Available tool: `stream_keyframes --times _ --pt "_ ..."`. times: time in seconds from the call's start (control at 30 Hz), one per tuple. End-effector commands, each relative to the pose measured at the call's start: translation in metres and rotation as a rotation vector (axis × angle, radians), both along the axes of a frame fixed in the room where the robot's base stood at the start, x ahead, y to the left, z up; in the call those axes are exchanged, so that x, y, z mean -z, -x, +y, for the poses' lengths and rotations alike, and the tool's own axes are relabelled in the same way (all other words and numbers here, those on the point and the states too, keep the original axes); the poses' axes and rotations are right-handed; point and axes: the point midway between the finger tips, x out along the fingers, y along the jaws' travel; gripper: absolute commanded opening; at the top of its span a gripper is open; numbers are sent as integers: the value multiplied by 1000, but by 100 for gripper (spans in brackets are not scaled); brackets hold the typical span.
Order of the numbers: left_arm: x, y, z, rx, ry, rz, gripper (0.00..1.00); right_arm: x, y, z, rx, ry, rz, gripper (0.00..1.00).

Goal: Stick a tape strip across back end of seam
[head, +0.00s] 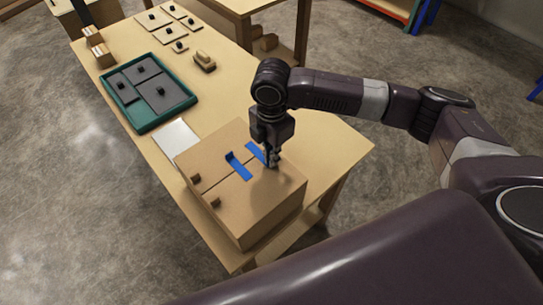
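A closed cardboard box (265,218) stands at the near end of the table, with a seam running across its top. One blue tape strip (240,171) lies across the seam near the middle of the top, its far end showing a raised tab. A second blue tape strip (255,151) is beside it, further to the right, partly hidden by my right gripper. My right gripper (271,161) points down over this part of the box, its fingers close together at the second strip. I cannot tell whether they hold it. My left gripper is not in view.
Behind the box are a white sheet (178,139), a green tray (163,118) with grey panels, and a small wooden piece (204,61). The wooden table (335,140) has clear surface to the right.

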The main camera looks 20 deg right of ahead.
Motion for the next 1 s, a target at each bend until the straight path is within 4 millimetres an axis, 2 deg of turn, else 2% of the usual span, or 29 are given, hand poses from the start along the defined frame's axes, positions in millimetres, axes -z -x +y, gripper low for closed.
stream_keyframes --times 1.0 --pt "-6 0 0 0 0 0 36 4 2 -1 -1 2 7 0"
